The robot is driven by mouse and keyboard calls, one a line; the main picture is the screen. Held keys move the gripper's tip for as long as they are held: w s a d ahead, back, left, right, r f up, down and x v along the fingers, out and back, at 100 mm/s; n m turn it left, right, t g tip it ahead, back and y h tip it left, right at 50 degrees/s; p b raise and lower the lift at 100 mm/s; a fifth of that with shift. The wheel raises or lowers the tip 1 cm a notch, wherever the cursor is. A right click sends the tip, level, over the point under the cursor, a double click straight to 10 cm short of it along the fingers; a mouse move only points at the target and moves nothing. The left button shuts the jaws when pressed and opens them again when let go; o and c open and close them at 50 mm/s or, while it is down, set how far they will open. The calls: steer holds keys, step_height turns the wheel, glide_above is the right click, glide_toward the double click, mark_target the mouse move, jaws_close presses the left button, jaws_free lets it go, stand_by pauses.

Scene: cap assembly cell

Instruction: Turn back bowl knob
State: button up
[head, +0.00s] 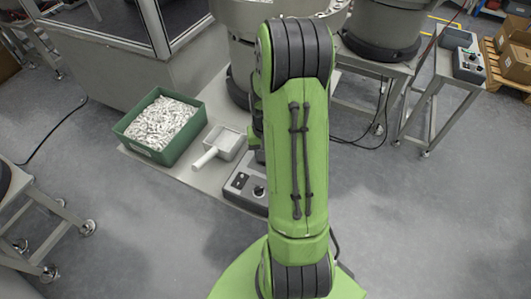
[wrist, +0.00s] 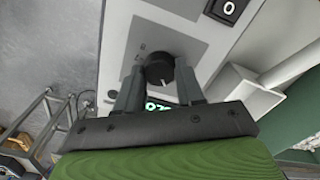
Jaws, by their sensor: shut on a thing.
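In the wrist view, a round black knob (wrist: 160,68) with a white pointer line stands on the light face of a control box (wrist: 120,40). My gripper (wrist: 160,78) has one dark finger on each side of the knob and is shut on it. The white line points toward the gripper's body. A display with green digits (wrist: 160,104) shows partly between the fingers, too covered to read. In the head view the control box (head: 238,196) shows beside my green arm, which hides my gripper and the held knob.
A black rocker switch (wrist: 228,9) is on the same box. A white scoop (head: 224,146) lies left of the box, and a green bin (head: 150,154) of white parts stands farther left. A large bowl feeder (head: 240,55) stands behind. Grey floor is open at right.

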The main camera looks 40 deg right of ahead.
steer(key=m, duration=1.4)
steer(key=shift+s, duration=0.1)
stand_by(0.4)
steer(key=o, duration=1)
steer(key=shift+o, duration=0.2)
step_height(320, 180, up, 16)
steer(key=p, duration=0.5)
steer(key=shift+f, duration=0.1)
